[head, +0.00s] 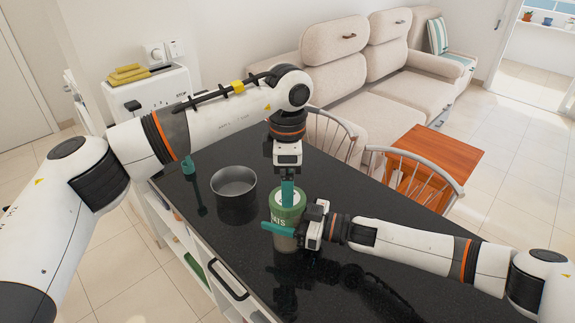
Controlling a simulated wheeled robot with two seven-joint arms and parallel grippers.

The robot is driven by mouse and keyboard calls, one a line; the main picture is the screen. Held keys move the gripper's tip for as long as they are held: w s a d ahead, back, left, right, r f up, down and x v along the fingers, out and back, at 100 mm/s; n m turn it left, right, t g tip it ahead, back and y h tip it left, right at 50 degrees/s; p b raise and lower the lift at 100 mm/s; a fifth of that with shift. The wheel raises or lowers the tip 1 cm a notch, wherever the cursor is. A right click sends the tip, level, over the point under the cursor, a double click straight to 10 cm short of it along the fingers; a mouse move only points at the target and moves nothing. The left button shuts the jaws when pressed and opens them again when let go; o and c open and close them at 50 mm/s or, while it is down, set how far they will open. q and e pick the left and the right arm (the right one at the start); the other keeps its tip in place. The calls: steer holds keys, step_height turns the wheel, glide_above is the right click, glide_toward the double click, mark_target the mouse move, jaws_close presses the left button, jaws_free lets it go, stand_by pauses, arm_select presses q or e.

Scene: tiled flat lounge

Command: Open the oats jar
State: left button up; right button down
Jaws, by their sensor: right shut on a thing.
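The oats jar (285,215), green with pale lettering, stands upright on the black counter in the head view. My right gripper (280,231) comes in from the right and is shut on the jar's body, its teal finger across the front. My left gripper (288,194) points straight down from above, with its teal fingers at the jar's lid. Whether those fingers are closed on the lid cannot be made out. The fingers hide part of the lid and of the lettering.
A dark open pot (234,188) stands on the black counter (335,190) left of the jar. A small teal object (188,165) is at the counter's left end. Chairs (415,175) and a wooden table (440,160) stand beyond the far edge.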

arm_select(q)
steer(key=shift+f, duration=2.3)
steer(key=c, duration=1)
steer(key=n, duration=0.6)
steer(key=shift+r+n, duration=0.1)
steer(key=shift+n, duration=0.2)
steer(key=o, duration=1.1)
